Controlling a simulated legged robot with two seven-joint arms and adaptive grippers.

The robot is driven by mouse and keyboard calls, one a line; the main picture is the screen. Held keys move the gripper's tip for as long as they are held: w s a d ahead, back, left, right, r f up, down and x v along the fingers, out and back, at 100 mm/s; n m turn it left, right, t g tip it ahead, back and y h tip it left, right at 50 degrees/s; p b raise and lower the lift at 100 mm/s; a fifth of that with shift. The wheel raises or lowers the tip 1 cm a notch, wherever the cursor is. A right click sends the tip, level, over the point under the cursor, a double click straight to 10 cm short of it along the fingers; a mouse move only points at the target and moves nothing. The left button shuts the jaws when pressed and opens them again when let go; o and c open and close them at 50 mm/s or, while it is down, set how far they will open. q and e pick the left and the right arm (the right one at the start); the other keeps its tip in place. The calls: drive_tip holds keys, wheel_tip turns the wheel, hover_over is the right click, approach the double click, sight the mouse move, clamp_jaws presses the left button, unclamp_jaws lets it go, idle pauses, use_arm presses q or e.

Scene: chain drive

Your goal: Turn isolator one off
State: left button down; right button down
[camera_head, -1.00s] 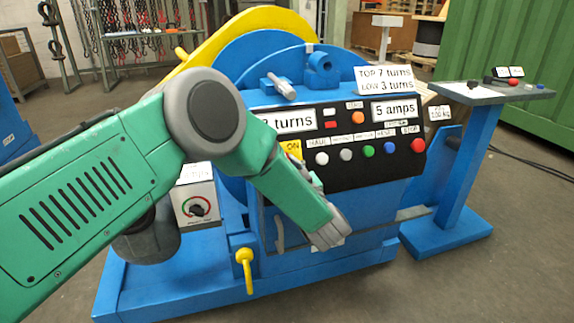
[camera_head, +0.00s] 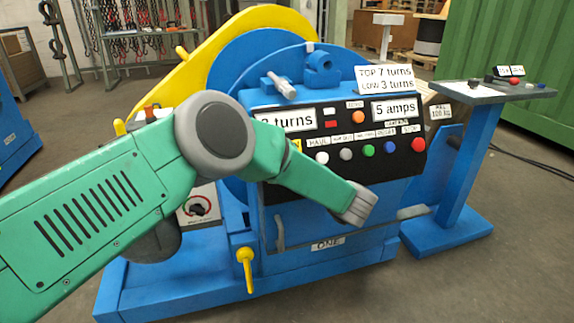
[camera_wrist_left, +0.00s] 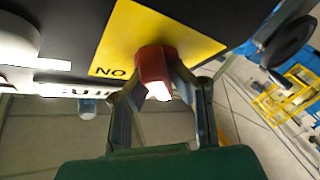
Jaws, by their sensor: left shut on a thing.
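A red handle (camera_wrist_left: 153,66) sits on a yellow plate (camera_wrist_left: 165,30) marked ON, on the black control panel (camera_head: 345,165). In the left wrist view the lettering appears upside down. My left gripper (camera_wrist_left: 163,78) is shut on the red handle, with a finger on either side of it. In the head view my own arm hides this gripper, the handle and nearly all of the yellow plate. A label reading ONE (camera_head: 327,243) is on the blue machine below the panel. My right gripper is in neither view.
Push buttons, including a red one (camera_head: 417,145), line the panel right of the yellow plate. A dial box (camera_head: 198,207) is below my arm. A yellow lever (camera_head: 245,268) stands out at the front. A blue pedestal table (camera_head: 470,150) is at right.

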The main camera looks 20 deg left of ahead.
use_arm(q)
drive_tip(key=shift+r, duration=0.2)
drive_tip(key=c, duration=1.5)
unclamp_jaws()
drive_tip(key=shift+c, duration=0.2)
drive_tip(key=shift+o, duration=0.3)
drive_tip(key=shift+s+r, duration=0.1)
drive_tip(key=shift+s, duration=0.1)
drive_tip(key=shift+d+f, duration=0.1)
drive_tip(key=shift+f, duration=0.1)
drive_tip(key=shift+d, duration=0.2)
drive_tip(key=v, duration=1.1)
drive_tip(key=shift+d, duration=0.3)
